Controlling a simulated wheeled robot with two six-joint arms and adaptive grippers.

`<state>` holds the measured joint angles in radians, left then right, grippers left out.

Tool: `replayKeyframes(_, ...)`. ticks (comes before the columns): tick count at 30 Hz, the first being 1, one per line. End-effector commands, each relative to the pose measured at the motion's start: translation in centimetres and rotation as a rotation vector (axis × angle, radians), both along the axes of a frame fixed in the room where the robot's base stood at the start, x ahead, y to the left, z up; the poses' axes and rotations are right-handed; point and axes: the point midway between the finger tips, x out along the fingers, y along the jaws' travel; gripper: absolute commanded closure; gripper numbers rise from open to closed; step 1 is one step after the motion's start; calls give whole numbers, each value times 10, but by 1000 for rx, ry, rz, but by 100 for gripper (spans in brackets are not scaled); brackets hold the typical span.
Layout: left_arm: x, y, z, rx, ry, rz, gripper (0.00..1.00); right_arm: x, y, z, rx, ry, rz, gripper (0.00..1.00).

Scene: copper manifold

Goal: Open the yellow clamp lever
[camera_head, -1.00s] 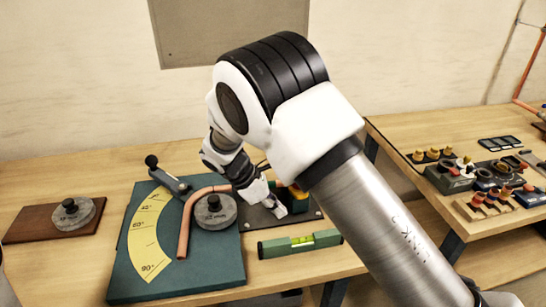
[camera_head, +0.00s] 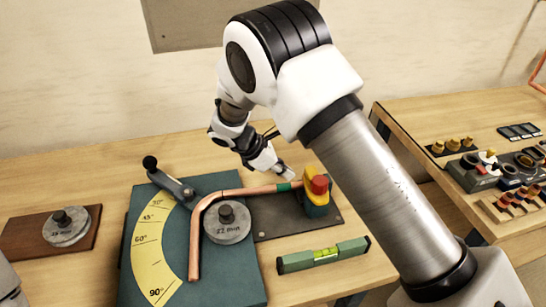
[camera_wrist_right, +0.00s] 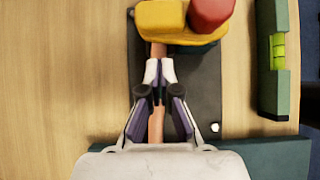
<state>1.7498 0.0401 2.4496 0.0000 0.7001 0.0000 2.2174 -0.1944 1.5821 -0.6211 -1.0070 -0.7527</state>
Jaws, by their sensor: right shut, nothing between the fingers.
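The clamp (camera_head: 313,208) stands on a dark plate (camera_head: 277,226) behind the green level, with a yellow lever (camera_head: 321,197) and a red knob (camera_head: 319,184) on top. A bent copper pipe (camera_head: 235,192) runs around the grey disc to the clamp. My right gripper (camera_head: 288,173) is shut and empty, just left of and behind the clamp. In the right wrist view, the fingertips (camera_wrist_right: 160,68) are together over the pipe (camera_wrist_right: 156,122), just short of the yellow lever (camera_wrist_right: 160,20) and red knob (camera_wrist_right: 210,13). My left gripper is not in view.
A teal bending board (camera_head: 222,275) with a yellow angle scale (camera_head: 152,255) and grey disc (camera_head: 228,222) lies left of the clamp. A green level (camera_head: 323,255) lies in front. A brown board with a weight (camera_head: 66,226) sits far left.

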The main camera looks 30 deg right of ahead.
Motion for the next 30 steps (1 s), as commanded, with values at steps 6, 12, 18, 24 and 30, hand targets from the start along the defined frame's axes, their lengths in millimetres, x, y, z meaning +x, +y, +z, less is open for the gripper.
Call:
replayKeyframes(6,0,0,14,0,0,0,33,-9,-33,-6,1,1,-1,100)
replayKeyframes(12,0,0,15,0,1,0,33,-10,-40,-9,0,0,0,100)
replayKeyframes(18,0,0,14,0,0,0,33,-10,-40,-9,0,0,0,100)
replayKeyframes(24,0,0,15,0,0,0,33,-9,-40,-9,1,-1,-15,100)
replayKeyframes(30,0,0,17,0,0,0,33,-9,-42,-9,0,-1,-51,100)
